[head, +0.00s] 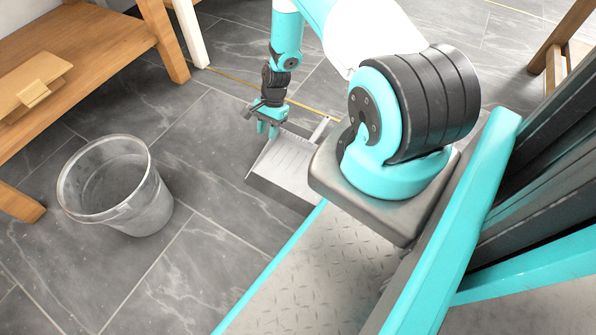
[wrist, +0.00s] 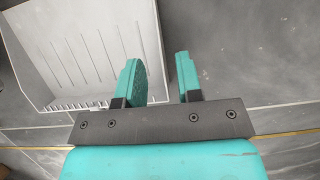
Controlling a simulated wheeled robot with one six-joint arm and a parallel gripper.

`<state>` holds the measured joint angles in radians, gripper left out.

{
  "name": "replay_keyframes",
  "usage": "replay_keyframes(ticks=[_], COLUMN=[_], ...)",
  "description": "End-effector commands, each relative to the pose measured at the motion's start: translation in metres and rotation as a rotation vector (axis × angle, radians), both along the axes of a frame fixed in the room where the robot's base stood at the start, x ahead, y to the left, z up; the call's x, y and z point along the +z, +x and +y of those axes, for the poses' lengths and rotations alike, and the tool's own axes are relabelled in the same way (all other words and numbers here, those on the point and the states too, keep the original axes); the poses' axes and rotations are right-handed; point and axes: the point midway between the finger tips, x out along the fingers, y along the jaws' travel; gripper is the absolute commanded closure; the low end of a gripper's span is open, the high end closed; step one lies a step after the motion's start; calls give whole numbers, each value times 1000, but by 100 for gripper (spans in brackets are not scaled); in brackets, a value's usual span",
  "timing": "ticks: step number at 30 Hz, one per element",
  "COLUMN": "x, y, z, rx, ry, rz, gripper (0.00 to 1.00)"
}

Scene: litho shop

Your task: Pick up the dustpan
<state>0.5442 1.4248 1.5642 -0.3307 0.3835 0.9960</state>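The dustpan (head: 287,165) is a light grey ridged pan lying on the dark tiled floor, with a thin pale part at its upper right. My arm's base hides part of its right side. In the wrist view the pan (wrist: 70,50) fills the upper left, its ridges running up and down. My gripper (head: 268,131) hangs by the pan's upper left edge. In the wrist view my gripper (wrist: 162,80) has its two teal fingers apart with a gap between them. The left finger overlaps the pan's side; nothing is seen held. Whether the fingers touch the pan I cannot tell.
A translucent bucket (head: 115,190) stands on the floor to the left. A wooden bench (head: 95,45) with a small wooden piece (head: 35,93) is at upper left. Wooden legs (head: 560,45) show at upper right. Floor (head: 205,190) between bucket and dustpan is clear.

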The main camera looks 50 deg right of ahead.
Motion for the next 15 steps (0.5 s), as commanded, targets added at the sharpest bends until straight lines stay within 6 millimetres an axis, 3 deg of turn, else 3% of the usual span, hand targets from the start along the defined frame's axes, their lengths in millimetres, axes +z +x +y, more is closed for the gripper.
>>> replay_keyframes(ticks=[1,8,15], x=[-8,-17,-47], y=[0,-1,-3], z=[2,6,13], rx=[0,0,1], ry=[0,0,0], rz=[0,-1,0], gripper=[67,67,67])
